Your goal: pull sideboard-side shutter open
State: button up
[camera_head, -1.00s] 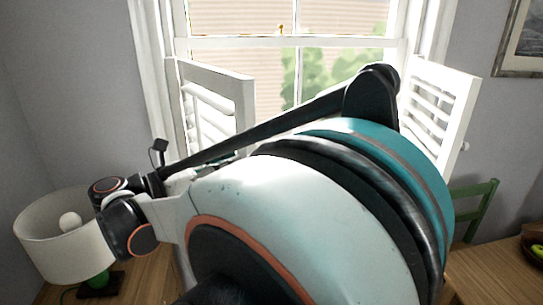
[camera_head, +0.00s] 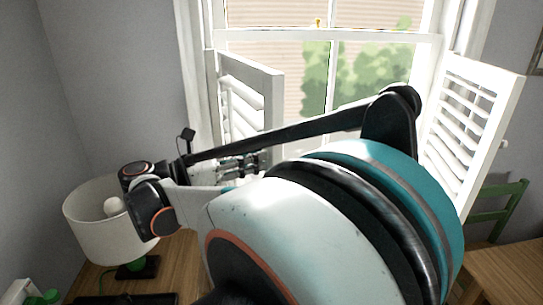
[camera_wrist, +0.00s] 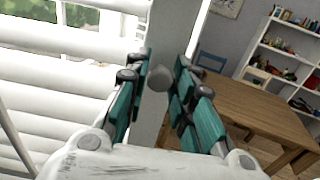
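The left white louvred shutter (camera_head: 271,112) stands partly swung out from the window, beside the lamp-side wooden surface. In the wrist view its white edge stile (camera_wrist: 160,30) runs down the middle, with slats to the left. A small round grey knob (camera_wrist: 160,77) on it lies between my fingertips. My gripper (camera_wrist: 155,88) is open, one finger on each side of the knob; I cannot tell whether either touches it. In the head view my gripper (camera_head: 243,163) is partly hidden behind my arm, by the shutter's lower part. The right shutter (camera_head: 470,125) also stands out from the window.
A white-shaded lamp (camera_head: 105,225) stands on a wooden surface (camera_head: 185,262) at lower left. A green chair (camera_head: 500,210) and wooden table (camera_head: 505,275) are at right. The wrist view shows a wooden table (camera_wrist: 255,105) and shelves (camera_wrist: 285,50) beyond.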

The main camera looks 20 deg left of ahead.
jog(key=shift+o, duration=1.2)
jog(key=v, duration=0.7)
jog(key=shift+s+a, duration=0.15)
jog(key=shift+a, duration=0.05)
